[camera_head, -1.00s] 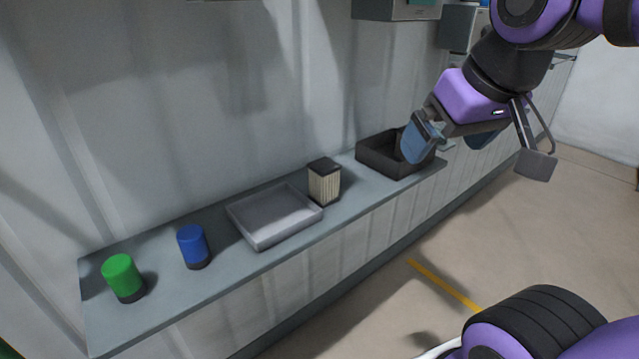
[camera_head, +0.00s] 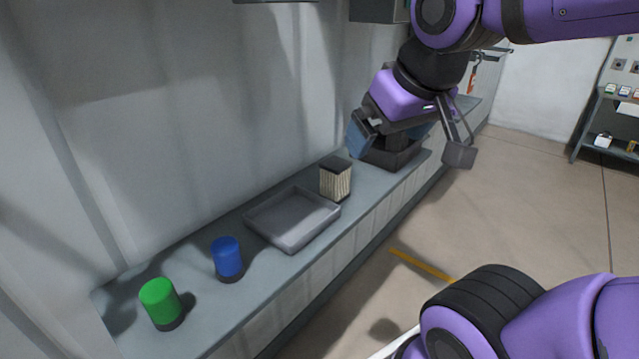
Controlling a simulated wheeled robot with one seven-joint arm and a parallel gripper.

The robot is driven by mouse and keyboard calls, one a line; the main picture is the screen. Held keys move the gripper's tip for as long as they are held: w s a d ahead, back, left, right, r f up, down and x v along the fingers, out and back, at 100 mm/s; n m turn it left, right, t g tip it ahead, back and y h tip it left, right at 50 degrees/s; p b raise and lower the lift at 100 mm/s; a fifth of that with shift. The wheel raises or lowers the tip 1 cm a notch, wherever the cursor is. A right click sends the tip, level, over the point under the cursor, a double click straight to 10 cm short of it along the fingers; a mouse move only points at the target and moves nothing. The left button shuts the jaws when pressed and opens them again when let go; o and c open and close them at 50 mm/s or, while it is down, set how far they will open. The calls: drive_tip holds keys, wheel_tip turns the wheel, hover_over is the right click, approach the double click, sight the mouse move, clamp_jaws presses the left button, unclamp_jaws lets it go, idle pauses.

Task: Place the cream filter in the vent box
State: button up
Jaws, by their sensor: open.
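The cream filter (camera_head: 335,181), a pleated block with a dark top, stands upright on the grey shelf, just behind the right end of a shallow grey tray. My gripper (camera_head: 388,145) is open and empty, to the right of the filter and higher in the picture, in front of a black bin. I cannot make out a vent box for certain; grey boxes on the wall are cut off at the top edge.
The grey tray (camera_head: 292,219) looks empty. A blue cylinder (camera_head: 227,257) and a green cylinder (camera_head: 160,300) stand to its left. The black bin (camera_head: 398,158) is partly hidden by my gripper. The floor in front is clear, with a yellow line (camera_head: 420,264).

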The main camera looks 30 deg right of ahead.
drive_tip(key=w+d+f+n+t+h, duration=0.1)
drive_tip(key=w+d+f, duration=0.25)
drive_tip(key=w, duration=0.35)
drive_tip(key=w+d+f+t+h, duration=0.1)
drive_tip(key=w+d+f+t, duration=0.1)
drive_tip(key=w+d, duration=0.35)
drive_tip(key=w+d+f+n+t, duration=0.1)
drive_tip(key=w+d+f, duration=0.15)
drive_tip(key=w, duration=0.45)
drive_tip(key=n+t+y, duration=0.2)
approach(335, 166)
drive_tip(key=d+r, duration=0.3)
drive_tip(key=r, duration=0.1)
wheel_tip(335, 166, down, 7)
drive_tip(key=d+t+y, duration=0.2)
drive_tip(key=y, duration=0.3)
drive_tip(key=x, duration=1.1)
drive_tip(key=shift+w+a+f, duration=0.1)
drive_tip(key=shift+a+f, duration=0.05)
drive_tip(key=shift+f, duration=0.05)
drive_tip(key=c, duration=1.1)
drive_tip(key=shift+r, duration=0.2)
